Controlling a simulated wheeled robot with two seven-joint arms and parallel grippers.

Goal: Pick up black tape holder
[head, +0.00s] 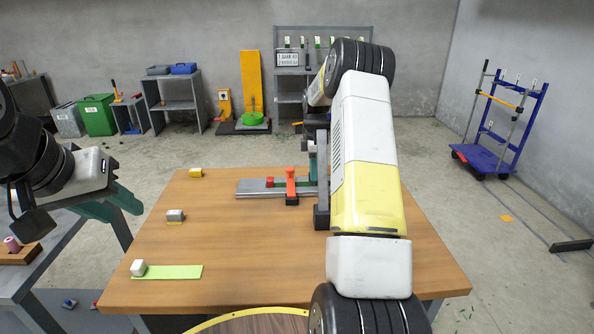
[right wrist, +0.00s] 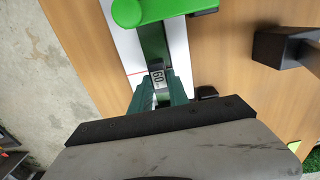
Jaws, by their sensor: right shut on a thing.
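My right gripper (right wrist: 160,92) has its green fingers on both sides of a dark green-black bar (right wrist: 153,45) with a small "60" label, and is shut on it. A bright green knob and handle lie at the bar's top. I cannot tell whether this bar is the black tape holder. In the head view my right arm hides most of this spot. A black block (right wrist: 285,48) stands apart to the right in the wrist view.
The table's left middle is mostly clear.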

